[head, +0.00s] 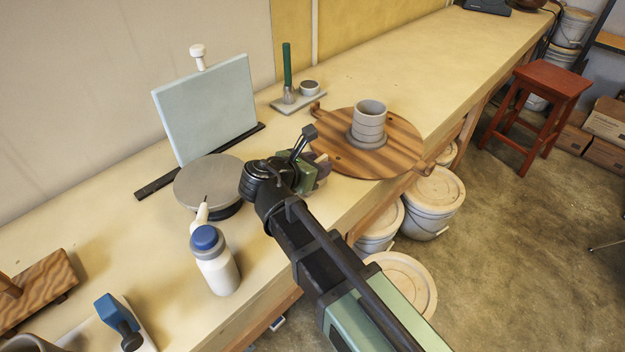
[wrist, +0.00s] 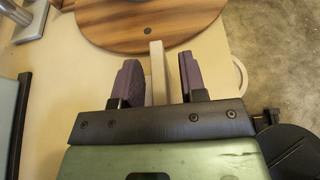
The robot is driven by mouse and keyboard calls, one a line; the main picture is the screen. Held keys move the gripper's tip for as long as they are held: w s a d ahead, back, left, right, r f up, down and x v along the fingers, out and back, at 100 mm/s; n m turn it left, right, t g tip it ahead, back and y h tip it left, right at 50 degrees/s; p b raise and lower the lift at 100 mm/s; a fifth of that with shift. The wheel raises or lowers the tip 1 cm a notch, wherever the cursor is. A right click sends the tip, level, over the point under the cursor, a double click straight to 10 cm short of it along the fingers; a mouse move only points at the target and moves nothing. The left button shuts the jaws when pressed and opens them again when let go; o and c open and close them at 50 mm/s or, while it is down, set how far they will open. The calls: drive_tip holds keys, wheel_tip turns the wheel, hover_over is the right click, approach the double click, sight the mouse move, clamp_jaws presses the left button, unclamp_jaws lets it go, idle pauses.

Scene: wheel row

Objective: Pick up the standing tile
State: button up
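A narrow pale cream piece, likely the standing tile (wrist: 158,75), shows edge-on in the wrist view. It lies between the two purple fingers of my gripper (wrist: 159,61), with a gap visible on both sides. My gripper is open around it, and neither finger appears to touch it.
The round wooden board (head: 390,150) bears a grey cylinder (head: 369,118). A pale blue panel (head: 208,105) stands in a black base behind a grey wheel disc (head: 208,180). A blue-capped bottle (head: 216,265) stands at the front.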

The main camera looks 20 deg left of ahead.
clamp_jaws()
drive_tip(key=shift+r, duration=0.1)
wheel_tip(320, 180, up, 20)
drive_tip(key=p, duration=2)
